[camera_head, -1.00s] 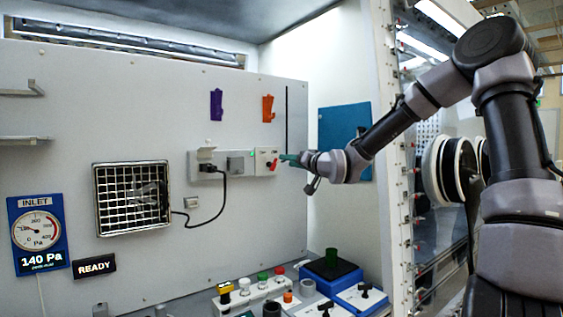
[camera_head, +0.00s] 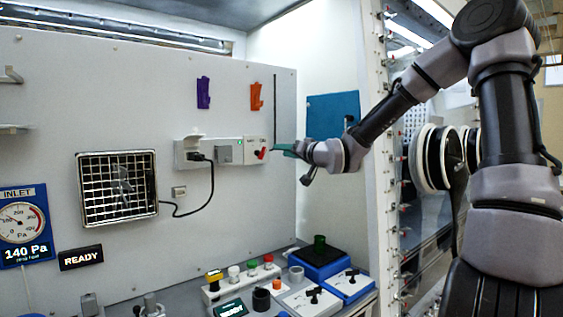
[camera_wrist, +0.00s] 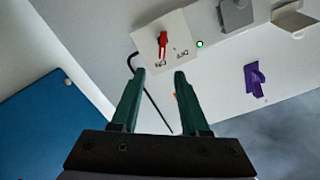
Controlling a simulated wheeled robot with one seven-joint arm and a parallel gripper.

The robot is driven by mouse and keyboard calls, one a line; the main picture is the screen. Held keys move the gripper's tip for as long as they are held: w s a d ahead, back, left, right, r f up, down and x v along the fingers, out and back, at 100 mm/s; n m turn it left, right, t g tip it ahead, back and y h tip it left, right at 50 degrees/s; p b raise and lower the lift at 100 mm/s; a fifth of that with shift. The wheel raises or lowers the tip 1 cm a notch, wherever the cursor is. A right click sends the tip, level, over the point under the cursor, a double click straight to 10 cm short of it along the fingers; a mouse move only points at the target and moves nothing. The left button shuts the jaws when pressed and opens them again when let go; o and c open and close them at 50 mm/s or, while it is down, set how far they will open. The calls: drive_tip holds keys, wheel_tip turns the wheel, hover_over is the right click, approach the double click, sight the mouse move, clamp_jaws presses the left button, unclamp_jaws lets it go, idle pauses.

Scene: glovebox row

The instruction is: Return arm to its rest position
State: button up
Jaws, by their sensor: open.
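My gripper (camera_wrist: 158,85) shows in the wrist view with its two green fingers apart and nothing between them. In the head view my gripper (camera_head: 283,149) is just right of the wall switch box (camera_head: 257,149), level with it. The box carries a red switch handle (camera_wrist: 163,40), which lies beyond the fingertips in the wrist view. A small green light (camera_wrist: 199,44) shows beside it. Whether a fingertip touches the box I cannot tell. My arm reaches in from the right of the head view.
A socket with a black plug (camera_head: 196,157) is left of the switch box. Purple (camera_head: 203,93) and orange (camera_head: 256,97) hooks hang above. A blue panel (camera_head: 331,115) and the glovebox frame with round ports (camera_head: 440,158) stand near my arm. Several controls crowd the bench (camera_head: 190,301) below.

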drive_tip(key=s+d+f+g+h, duration=0.4)
drive_tip(key=s+d+f+h, duration=0.2)
drive_tip(key=s+d+h, duration=0.3)
drive_tip(key=s+d+r+m+g, duration=0.1)
drive_tip(key=s+d, duration=0.1)
drive_tip(key=s, duration=0.6)
drive_tip(key=s+d+r+m+g, duration=0.1)
drive_tip(key=s+d+r+m, duration=0.1)
drive_tip(key=s, duration=0.6)
drive_tip(key=s+d+r+m+g+y, duration=0.1)
drive_tip(key=s+d, duration=0.2)
drive_tip(key=s, duration=0.6)
drive_tip(key=shift+d+r+m+g, duration=0.2)
drive_tip(key=shift+d+m+g, duration=0.2)
